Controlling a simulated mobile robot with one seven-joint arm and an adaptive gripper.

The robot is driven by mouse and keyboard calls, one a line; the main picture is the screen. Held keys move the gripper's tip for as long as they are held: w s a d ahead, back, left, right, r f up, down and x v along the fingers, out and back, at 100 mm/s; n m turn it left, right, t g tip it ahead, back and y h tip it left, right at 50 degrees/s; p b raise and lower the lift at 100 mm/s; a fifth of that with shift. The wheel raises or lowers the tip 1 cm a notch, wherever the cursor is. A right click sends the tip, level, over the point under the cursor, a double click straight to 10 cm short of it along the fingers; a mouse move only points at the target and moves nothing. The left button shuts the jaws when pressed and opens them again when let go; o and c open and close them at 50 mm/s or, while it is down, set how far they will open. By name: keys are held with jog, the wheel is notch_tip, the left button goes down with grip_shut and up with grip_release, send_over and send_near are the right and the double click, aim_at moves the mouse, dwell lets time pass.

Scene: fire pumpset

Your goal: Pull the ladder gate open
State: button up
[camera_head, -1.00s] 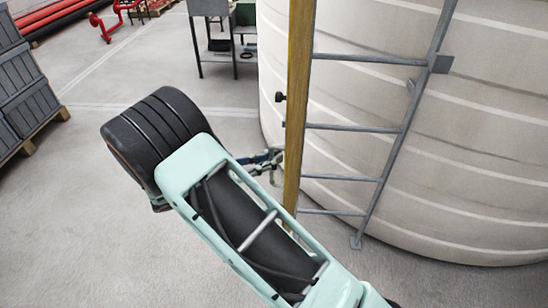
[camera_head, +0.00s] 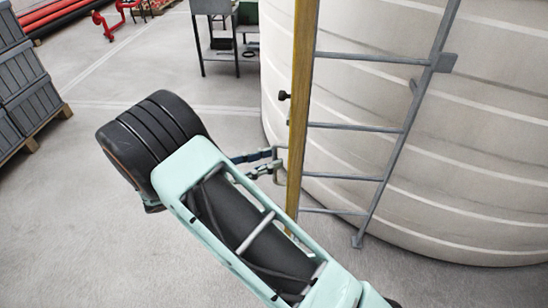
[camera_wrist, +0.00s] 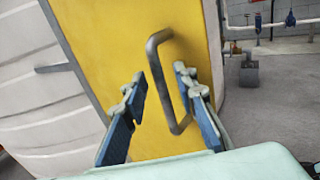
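The ladder gate is a yellow panel (camera_wrist: 112,50) with a bent metal bar handle (camera_wrist: 158,70) in the wrist view. In the head view the gate shows nearly edge-on as a tall yellow strip (camera_head: 302,90) in front of the ladder (camera_head: 366,128). My gripper (camera_wrist: 160,76) is open, with one finger on each side of the handle in the wrist view. Whether a finger touches the handle or the panel I cannot tell. In the head view my gripper (camera_head: 266,161) is at the gate's left side, partly hidden by my arm.
A large pale ribbed tank (camera_head: 455,150) stands behind the ladder. A dark knob (camera_head: 284,96) sticks out left of the gate. A metal table (camera_head: 216,50) stands at the back, and stacked dark crates (camera_head: 25,95) stand at left.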

jog(key=v, duration=1)
